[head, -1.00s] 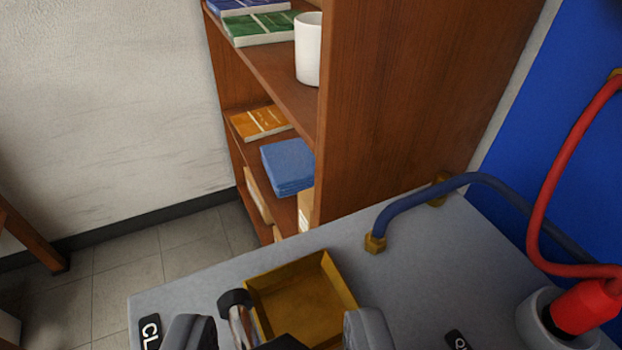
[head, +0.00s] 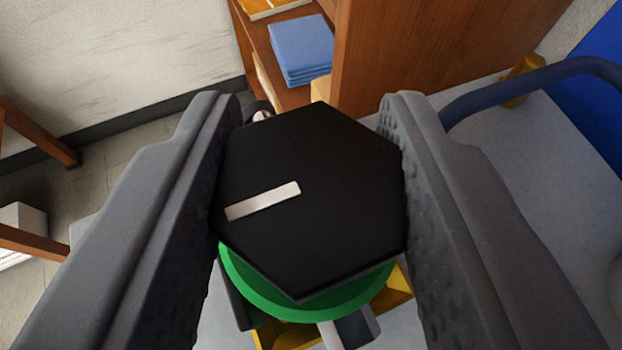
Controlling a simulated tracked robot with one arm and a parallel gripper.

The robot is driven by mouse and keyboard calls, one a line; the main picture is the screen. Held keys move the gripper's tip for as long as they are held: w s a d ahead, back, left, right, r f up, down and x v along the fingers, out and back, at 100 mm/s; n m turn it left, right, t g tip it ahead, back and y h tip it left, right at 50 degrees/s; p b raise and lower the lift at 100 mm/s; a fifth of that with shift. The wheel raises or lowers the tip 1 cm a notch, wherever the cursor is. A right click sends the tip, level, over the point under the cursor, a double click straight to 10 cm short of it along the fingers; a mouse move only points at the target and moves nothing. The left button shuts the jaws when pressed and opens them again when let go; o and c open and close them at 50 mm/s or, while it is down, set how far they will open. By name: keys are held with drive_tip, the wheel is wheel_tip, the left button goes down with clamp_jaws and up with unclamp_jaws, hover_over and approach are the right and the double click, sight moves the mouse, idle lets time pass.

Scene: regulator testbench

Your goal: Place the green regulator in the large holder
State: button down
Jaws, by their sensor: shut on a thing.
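The green regulator has a black hexagonal top (head: 320,235) with a white bar mark, and a green ring (head: 300,308) under it. My gripper (head: 312,190) is shut on the black hexagonal top, one grey finger on each side. The regulator hangs in front of the camera, above the bench and the yellow tray. Its lower body is mostly hidden by the top. The large holder cannot be made out in this view.
A yellow tray (head: 398,290) sits on the grey bench (head: 545,170), mostly hidden behind the regulator. A blue hose (head: 510,82) arches over the bench at the right. A wooden shelf (head: 420,45) with folded blue cloths (head: 298,50) stands behind.

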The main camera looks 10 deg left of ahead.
drive_tip(key=c, duration=0.9)
unclamp_jaws()
drive_tip(key=shift+c, duration=0.2)
drive_tip(key=shift+s+d+r, duration=0.1)
drive_tip(key=b+v, duration=0.1)
drive_tip(key=v, duration=1.1)
